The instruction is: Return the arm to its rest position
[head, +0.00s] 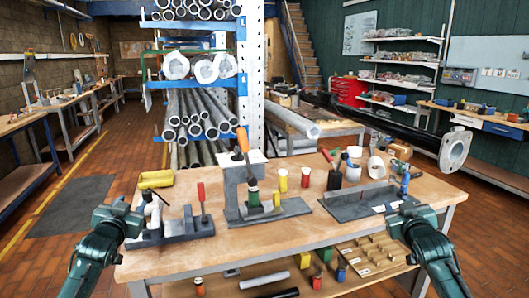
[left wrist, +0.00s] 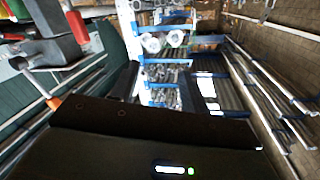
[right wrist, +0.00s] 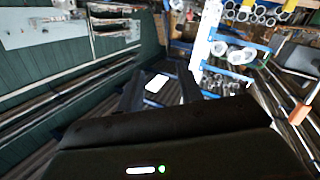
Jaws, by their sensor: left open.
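My left gripper (head: 122,214) is at the left front of the workbench (head: 290,236), beside the grey fixture with a red-handled clamp (head: 203,205). It is open, and in the left wrist view its dark fingers (left wrist: 172,85) stand apart with nothing between them. My right gripper (head: 409,214) is at the bench's right front, near the grey angled plate (head: 352,203). In the right wrist view its dark fingers (right wrist: 157,88) show no held object, but their gap is unclear. A long black mast with a pale round flange (head: 455,150) extends in from behind at the right.
The bench holds a grey stand with an orange-handled tool (head: 243,140), a yellow tray (head: 156,179), cups and a white roll (head: 376,167). A lower shelf carries loose parts (head: 373,255). A pipe rack (head: 200,90) stands behind.

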